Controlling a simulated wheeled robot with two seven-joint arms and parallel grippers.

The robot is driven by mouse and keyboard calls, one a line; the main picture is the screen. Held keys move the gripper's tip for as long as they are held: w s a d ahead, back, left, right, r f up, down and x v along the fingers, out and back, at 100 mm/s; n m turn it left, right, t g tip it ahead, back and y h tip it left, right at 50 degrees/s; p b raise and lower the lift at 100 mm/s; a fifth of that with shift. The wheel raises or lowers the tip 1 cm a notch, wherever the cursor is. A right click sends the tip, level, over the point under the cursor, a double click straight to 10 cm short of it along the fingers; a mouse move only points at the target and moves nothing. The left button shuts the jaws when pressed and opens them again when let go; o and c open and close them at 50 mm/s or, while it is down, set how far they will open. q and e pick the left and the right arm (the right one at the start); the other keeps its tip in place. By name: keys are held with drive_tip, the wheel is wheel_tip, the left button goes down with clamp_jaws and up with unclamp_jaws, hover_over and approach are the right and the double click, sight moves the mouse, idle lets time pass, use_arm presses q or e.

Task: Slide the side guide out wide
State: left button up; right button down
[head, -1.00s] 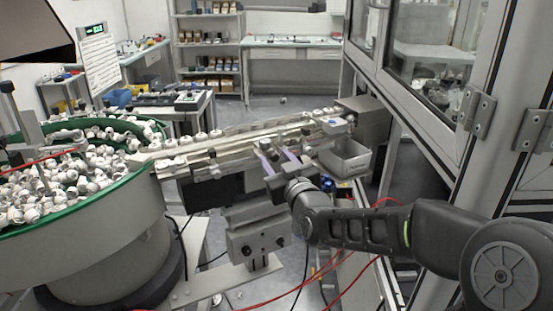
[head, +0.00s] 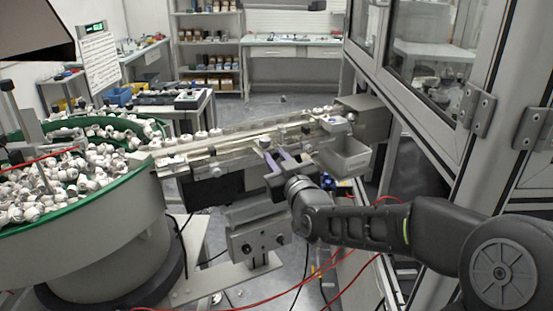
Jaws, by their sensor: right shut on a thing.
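The conveyor track (head: 232,142) runs from the bowl's edge up to the right, with white caps along its far side. The side guide (head: 240,152) looks like the pale rail along the track's near side, with small dark clamps on it. My right gripper (head: 281,157) reaches in from the right at the near side of the track. Its two fingers, with purplish pads, are shut on a part of the side guide. The gripped part is small and mostly hidden by the fingers. My left gripper is not in view.
A green-rimmed bowl (head: 62,222) full of white caps stands at the left. A grey open bin (head: 345,158) sits right of my gripper. A glazed machine frame (head: 440,70) closes off the right side. Red cables (head: 290,297) hang below my right arm.

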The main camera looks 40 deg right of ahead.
idle(0.9)
drive_tip(key=shift+s+a+f+b, duration=0.1)
drive_tip(key=shift+s+f+b, duration=0.05)
drive_tip(key=shift+s+b, duration=0.5)
drive_tip(key=shift+s, duration=0.3)
drive_tip(key=shift+s+a+r, duration=0.1)
drive_tip(key=shift+r, duration=0.1)
drive_tip(key=c, duration=1.3)
unclamp_jaws()
drive_tip(key=shift+o, duration=0.2)
drive_tip(key=b+v, duration=0.1)
drive_tip(key=v, duration=0.6)
drive_tip(key=shift+s+b, duration=0.35)
drive_tip(key=shift+b, duration=0.05)
